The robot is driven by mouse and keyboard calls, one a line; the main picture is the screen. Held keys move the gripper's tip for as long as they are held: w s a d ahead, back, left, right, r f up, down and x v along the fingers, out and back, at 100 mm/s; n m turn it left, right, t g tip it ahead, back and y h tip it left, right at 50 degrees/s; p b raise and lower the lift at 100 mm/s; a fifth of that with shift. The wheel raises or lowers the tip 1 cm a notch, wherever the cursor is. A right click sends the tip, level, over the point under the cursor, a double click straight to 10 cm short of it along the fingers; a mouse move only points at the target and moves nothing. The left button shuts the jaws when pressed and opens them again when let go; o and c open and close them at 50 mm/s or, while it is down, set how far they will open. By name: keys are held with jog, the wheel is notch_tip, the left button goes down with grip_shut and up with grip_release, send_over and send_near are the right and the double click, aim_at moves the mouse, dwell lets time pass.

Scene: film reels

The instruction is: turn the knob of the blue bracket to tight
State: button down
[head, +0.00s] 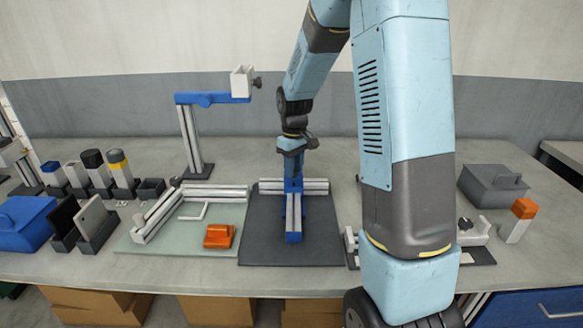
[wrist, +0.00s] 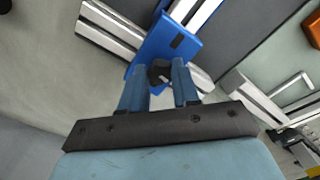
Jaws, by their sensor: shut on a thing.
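The blue bracket (head: 293,225) joins silver rails on the dark mat (head: 262,255) in the middle of the bench. In the wrist view, the bracket (wrist: 181,47) shows as a blue plate with a dark slot, in front of my fingers. My gripper (head: 294,152) points down at the bracket's back end. In the wrist view, my gripper (wrist: 158,70) has its two blue fingers on either side of the dark knob (wrist: 158,73), shut on it. The knob is partly hidden between the fingers, and its turn angle cannot be told.
A pale green mat (head: 150,243) at left carries rails and an orange bracket (head: 219,236). A stand with a blue arm (head: 212,98) rises behind. A grey lidded box (head: 493,185) and an orange-topped block (head: 519,220) are at right. My arm hides part of the bench.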

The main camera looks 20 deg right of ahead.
jog(key=m, duration=0.4)
jog(key=shift+m, duration=0.3)
jog(key=m, duration=0.3)
jog(key=shift+m, duration=0.3)
jog(key=m, duration=0.4)
jog(key=shift+m, duration=1.7)
jog(key=c, duration=0.8)
grip_release()
notch_tip(320, 180, up, 14)
jog(key=shift+f, duration=0.15)
